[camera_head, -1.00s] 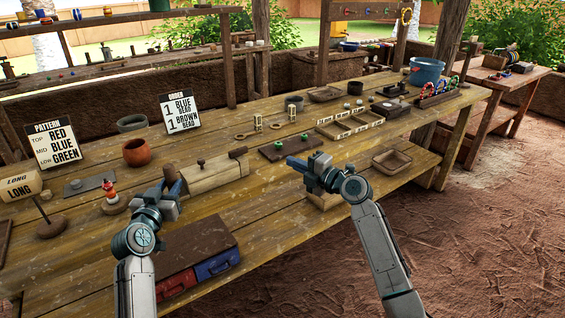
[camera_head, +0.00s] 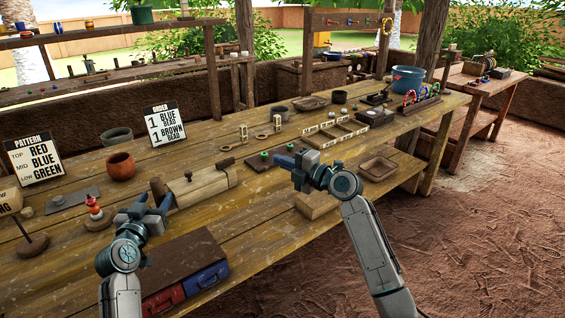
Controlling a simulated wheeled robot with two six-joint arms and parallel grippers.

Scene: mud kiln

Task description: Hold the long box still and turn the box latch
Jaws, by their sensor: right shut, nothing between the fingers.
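A brown pot (camera_head: 121,166) and the order sign (camera_head: 165,124) stand behind the box. A dark case with red and blue drawers (camera_head: 184,262) is in front. A divided tray (camera_head: 332,135) lies behind my right gripper.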

